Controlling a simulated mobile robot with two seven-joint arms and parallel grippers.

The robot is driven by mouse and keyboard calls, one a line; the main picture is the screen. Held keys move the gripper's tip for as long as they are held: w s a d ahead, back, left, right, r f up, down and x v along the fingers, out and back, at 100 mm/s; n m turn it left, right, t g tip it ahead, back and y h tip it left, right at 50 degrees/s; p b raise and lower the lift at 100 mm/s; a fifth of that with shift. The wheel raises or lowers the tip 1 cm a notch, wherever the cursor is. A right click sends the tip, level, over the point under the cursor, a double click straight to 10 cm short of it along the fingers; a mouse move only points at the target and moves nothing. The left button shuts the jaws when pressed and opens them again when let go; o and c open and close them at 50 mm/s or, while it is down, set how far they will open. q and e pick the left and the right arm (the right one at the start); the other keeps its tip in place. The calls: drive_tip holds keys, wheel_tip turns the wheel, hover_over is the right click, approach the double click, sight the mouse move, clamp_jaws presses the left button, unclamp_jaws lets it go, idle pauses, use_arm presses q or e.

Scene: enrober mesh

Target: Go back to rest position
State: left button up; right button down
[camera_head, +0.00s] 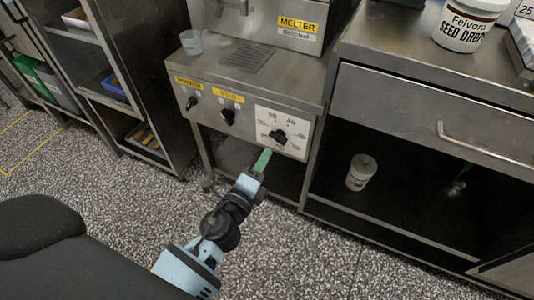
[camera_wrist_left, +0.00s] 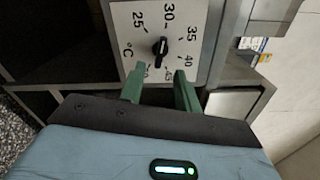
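My left gripper (camera_head: 263,160) reaches up from the bottom of the head view and ends just below the melter's temperature dial (camera_head: 277,137). In the left wrist view my left gripper (camera_wrist_left: 160,88) shows two green fingers standing apart with nothing between them. The dial (camera_wrist_left: 160,47), a black knob on a white scale plate marked from 25 upward in °C, lies just beyond the fingertips. I see no contact with it. My right gripper is not in view.
The steel melter (camera_head: 262,85) has two more black knobs (camera_head: 228,116) on its panel. A cup (camera_head: 191,42) stands on its ledge. To the right, a steel counter (camera_head: 420,45) bears a labelled white tub (camera_head: 466,22); a white jar (camera_head: 361,172) stands on the shelf below. Speckled floor lies open in front.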

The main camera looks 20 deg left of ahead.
use_arm(q)
drive_tip(key=shift+s, duration=0.15)
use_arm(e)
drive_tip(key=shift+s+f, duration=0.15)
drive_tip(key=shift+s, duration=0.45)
